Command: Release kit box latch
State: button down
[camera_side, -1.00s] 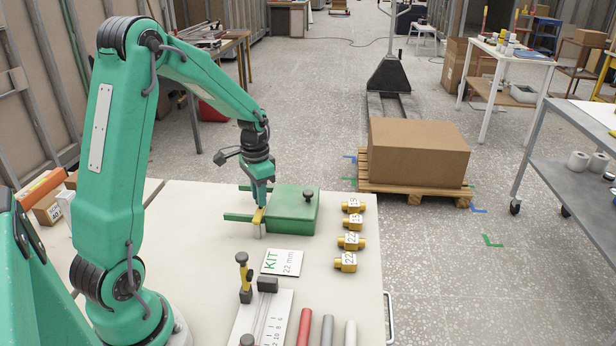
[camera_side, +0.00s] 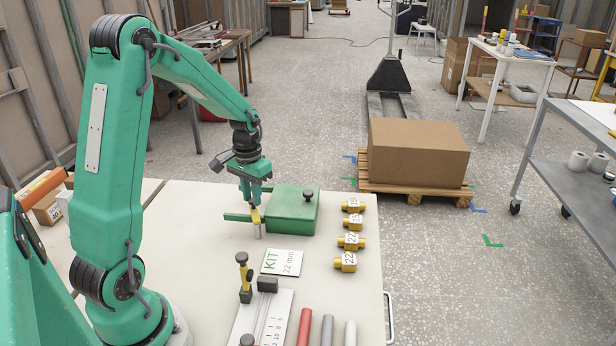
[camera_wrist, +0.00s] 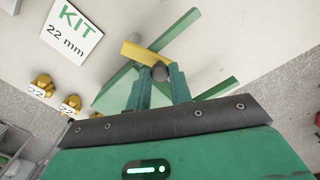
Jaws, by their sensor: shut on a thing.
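The green kit box (camera_side: 296,212) sits closed on the bench, with a dark knob (camera_side: 308,195) on its lid. A yellow latch lever (camera_side: 256,215) is at its left side, by a green bar (camera_side: 236,217). The lever (camera_wrist: 141,51) also shows in the wrist view, beside a grey round end (camera_wrist: 160,71). My gripper (camera_side: 256,204) points down at the latch and is shut on the lever. In the wrist view my gripper's fingers (camera_wrist: 159,78) meet around the near end of the latch; the exact contact is partly hidden.
A white KIT 22 mm card (camera_side: 283,262) lies in front of the box. Several yellow fittings (camera_side: 351,241) stand in a row to its right. A rail fixture (camera_side: 262,318) and coloured tubes (camera_side: 327,329) are nearer the front.

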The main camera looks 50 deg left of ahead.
jog(key=shift+s+d+n, duration=0.15)
jog(key=shift+s+n, duration=0.65)
jog(key=shift+n, duration=1.4)
jog(key=shift+s+d+n, duration=0.2)
jog(key=shift+s+n, duration=0.6)
jog(key=shift+n, duration=1.4)
jog(key=shift+s+d+n, duration=0.15)
jog(key=shift+s+n, duration=0.65)
jog(key=shift+n, duration=1.4)
jog(key=c, duration=1.3)
grip_release()
jog(key=shift+o, duration=0.2)
jog(key=shift+r, duration=0.15)
notch_tip(320, 180, up, 8)
jog(key=shift+f, duration=0.2)
jog(key=shift+d, duration=0.1)
